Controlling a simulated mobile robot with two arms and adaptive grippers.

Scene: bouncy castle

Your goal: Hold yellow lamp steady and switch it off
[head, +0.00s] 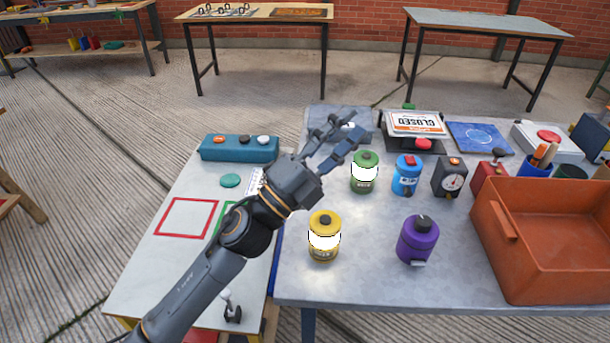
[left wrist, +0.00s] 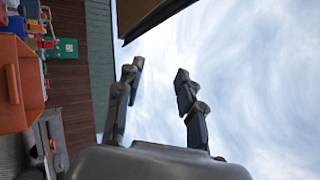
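The yellow lamp (head: 324,238) stands upright at the near left of the grey table, with its middle band glowing white and a dark knob on top. A green lamp (head: 364,172) behind it also glows white. My left gripper (head: 345,135) is open and empty in the head view, raised behind and above the yellow lamp and apart from it. In the left wrist view its two fingers (left wrist: 158,90) are spread with nothing between them. The yellow lamp does not show in the left wrist view. My right gripper is not in view.
A purple canister (head: 418,240) stands right of the yellow lamp, and a blue canister (head: 407,175) stands behind. An orange bin (head: 540,270) fills the table's right side. The tabletop between the yellow lamp and the purple canister is clear.

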